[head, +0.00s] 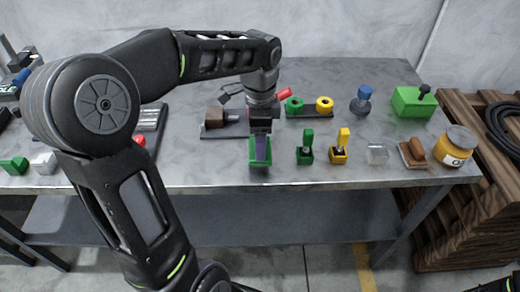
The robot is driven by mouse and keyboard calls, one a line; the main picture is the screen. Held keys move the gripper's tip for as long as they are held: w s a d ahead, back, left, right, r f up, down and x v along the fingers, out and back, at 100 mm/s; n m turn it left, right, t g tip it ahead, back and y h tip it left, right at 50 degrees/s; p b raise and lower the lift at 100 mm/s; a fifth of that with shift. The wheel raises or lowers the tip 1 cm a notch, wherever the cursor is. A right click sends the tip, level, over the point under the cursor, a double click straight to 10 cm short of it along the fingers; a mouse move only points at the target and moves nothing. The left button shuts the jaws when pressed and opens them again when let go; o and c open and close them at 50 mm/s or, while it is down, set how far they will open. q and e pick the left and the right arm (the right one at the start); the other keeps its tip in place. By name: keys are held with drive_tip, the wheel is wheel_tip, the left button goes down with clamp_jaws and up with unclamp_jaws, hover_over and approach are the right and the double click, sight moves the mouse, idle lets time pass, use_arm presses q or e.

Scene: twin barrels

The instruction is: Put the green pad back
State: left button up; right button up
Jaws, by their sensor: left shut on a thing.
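My left gripper (262,137) points down at the front middle of the grey table and is shut on a green piece, which I take to be the green pad (254,161). The green piece shows on both sides of and below a narrow purple-grey part. The fingers and wrist hide its upper part. I cannot tell whether it touches the table. My right gripper is not in view; only a dark bit of my arm shows at the lower right corner.
Right of the gripper stand a green holder (305,154), a yellow holder (339,155), a clear block (377,154), a brown stamp (413,153) and a yellow jar (454,148). Behind are green and yellow rings (324,103) and a green box (410,103). Wooden crates (470,215) stand right.

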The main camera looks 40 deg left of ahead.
use_arm(q)
drive_tip(key=shift+f, duration=1.9)
drive_tip(key=shift+f, duration=0.1)
drive_tip(key=o, duration=1.3)
wheel_tip(320, 180, up, 12)
drive_tip(key=shift+r, duration=0.15)
